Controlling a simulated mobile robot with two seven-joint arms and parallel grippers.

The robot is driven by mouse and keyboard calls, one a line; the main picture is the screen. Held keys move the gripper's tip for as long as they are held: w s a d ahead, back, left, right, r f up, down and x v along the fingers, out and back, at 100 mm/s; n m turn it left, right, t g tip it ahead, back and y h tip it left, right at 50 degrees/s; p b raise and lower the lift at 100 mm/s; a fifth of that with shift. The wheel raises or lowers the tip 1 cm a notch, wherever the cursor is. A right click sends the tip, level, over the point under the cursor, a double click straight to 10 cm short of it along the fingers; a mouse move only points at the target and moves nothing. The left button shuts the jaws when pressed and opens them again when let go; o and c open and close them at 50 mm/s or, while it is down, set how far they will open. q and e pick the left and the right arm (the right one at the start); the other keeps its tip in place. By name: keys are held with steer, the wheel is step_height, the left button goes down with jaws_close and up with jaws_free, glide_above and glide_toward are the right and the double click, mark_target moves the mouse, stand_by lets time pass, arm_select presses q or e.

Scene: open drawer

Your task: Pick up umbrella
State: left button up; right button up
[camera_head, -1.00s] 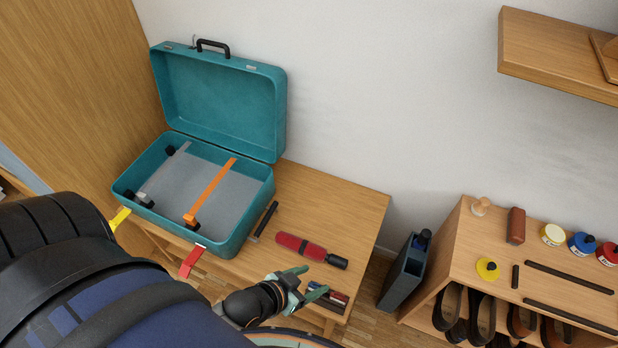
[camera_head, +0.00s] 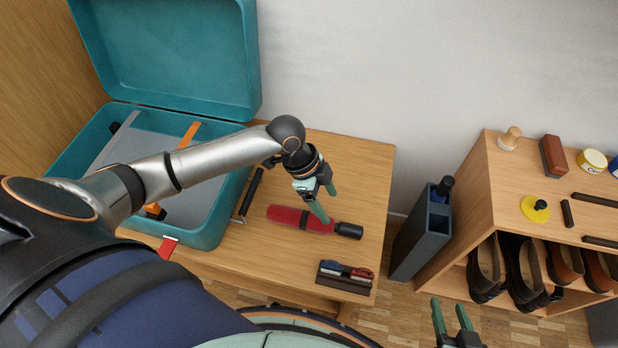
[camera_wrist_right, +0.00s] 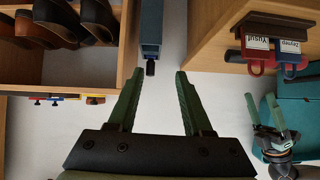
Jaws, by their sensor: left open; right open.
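A folded red umbrella (camera_head: 290,217) with a black handle lies on the wooden table, right of the suitcase. My left gripper (camera_head: 326,203) reaches over the suitcase from the left. It is open, fingers pointing down at the umbrella's handle end and overlapping it in the head view; I cannot tell whether they touch. My right gripper (camera_head: 450,307) is open and empty at the bottom of the head view, away from the umbrella.
An open teal suitcase (camera_head: 215,232) with straps fills the table's left. A dark rack with key tags (camera_head: 345,278) is at the table's front edge. A grey stand (camera_head: 420,240) holding a dark-handled item stands between table and shoe shelf (camera_head: 475,195).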

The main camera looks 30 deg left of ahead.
mark_target(339, 224)
arm_select(q)
steer(key=b+x, duration=0.2)
steer(key=x, duration=0.4)
steer(key=shift+d+f, duration=0.2)
steer(key=shift+f, duration=0.05)
steer(key=shift+w+f, duration=0.1)
steer(key=shift+f, duration=0.1)
steer(key=b+x, duration=0.1)
steer(key=x, duration=0.1)
steer(key=b+x, duration=0.1)
steer(key=x, duration=0.1)
steer(key=shift+a+f, duration=0.1)
steer(key=shift+f, duration=0.45)
arm_select(e)
steer(key=w+r+n+t+y, duration=0.2)
steer(key=r+t, duration=0.3)
steer(key=r, duration=0.8)
steer(key=w+r+n+t+y, duration=0.2)
steer(key=r+t, duration=0.4)
steer(key=r, duration=0.7)
steer(key=shift+a+n+y, duration=0.4)
steer(key=shift+a+y, duration=0.05)
steer(key=shift+y, duration=0.15)
steer(key=shift+w, duration=0.1)
arm_select(q)
jaws_close()
